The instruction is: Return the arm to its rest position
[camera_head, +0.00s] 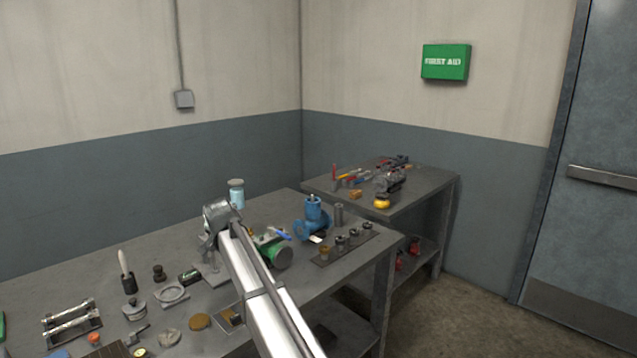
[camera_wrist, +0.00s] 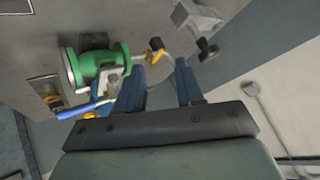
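My gripper (camera_wrist: 160,68) shows two blue fingers spread apart in the wrist view, with nothing seen held between them. In the head view my arm reaches from the bottom over the front workbench (camera_head: 232,279), and the gripper end is mostly hidden behind the wrist. A green valve body (camera_head: 272,251) lies on the bench just right of my arm; it also shows left of the fingers in the wrist view (camera_wrist: 100,64). A blue-handled tool (camera_head: 280,233) lies by it.
A blue pump (camera_head: 313,216) and a tray of small parts (camera_head: 343,246) stand to the right. A jar (camera_head: 236,193) stands behind my wrist. Several small parts crowd the bench at left. A second bench (camera_head: 425,197) holds tools in the corner.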

